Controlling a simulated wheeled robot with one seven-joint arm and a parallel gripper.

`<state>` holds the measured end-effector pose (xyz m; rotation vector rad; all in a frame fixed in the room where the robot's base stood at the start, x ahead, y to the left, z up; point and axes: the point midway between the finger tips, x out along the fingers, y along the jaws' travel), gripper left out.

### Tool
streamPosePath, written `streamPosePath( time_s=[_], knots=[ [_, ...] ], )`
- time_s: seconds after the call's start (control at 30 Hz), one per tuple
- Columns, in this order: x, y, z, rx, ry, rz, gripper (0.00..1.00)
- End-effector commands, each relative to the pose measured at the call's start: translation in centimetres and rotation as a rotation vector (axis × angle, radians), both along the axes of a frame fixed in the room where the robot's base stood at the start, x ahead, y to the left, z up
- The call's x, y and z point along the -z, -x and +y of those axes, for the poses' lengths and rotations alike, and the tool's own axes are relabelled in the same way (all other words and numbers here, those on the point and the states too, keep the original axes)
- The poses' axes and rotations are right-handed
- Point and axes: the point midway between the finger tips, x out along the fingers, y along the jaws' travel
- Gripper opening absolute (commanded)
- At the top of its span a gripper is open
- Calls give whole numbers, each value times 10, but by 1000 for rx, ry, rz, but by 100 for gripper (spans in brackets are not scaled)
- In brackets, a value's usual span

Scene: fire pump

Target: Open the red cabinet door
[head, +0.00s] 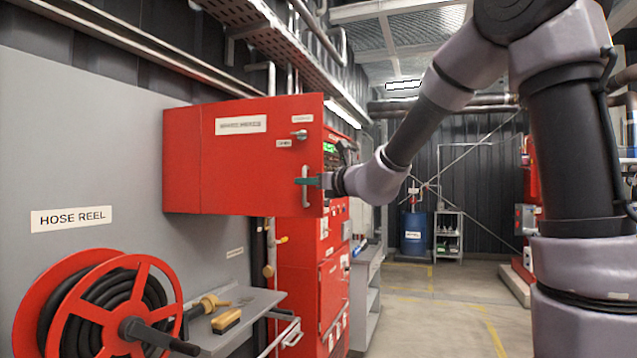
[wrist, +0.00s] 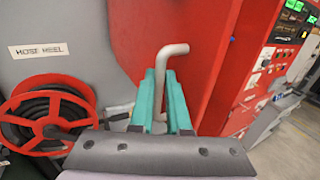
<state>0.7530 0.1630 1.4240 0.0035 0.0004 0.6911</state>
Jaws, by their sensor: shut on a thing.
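The red cabinet (head: 182,160) hangs on the grey wall, left of centre in the head view. Its red door (head: 245,175) appears swung well out from the wall, with its labelled outer face toward me and its free edge at the right. The cabinet's inside is hidden. A grey bar handle (head: 305,190) stands near that edge, with a small latch knob (head: 299,134) above it. My gripper (head: 312,182) comes from the right and is shut on the handle. In the wrist view the teal fingertips (wrist: 166,80) enclose the handle (wrist: 160,62), with the red door (wrist: 135,30) behind.
A red hose reel (head: 95,310) and a grey shelf (head: 235,315) with a brush (head: 227,320) are below the door at the left. A red control panel (head: 325,290) stands behind and below the door. The floor (head: 455,305) at the right is clear.

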Motion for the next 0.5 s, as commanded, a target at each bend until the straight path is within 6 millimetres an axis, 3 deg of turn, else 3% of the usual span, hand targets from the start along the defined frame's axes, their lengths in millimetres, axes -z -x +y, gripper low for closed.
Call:
streamPosePath(
  time_s=[0.07,0.47,0.5],
  knots=[
    [-2,2,8,-11,-2,-4,0],
    [-2,3,9,-11,-1,-4,0],
    [-2,2,9,-10,-1,-4,30]
  ],
)
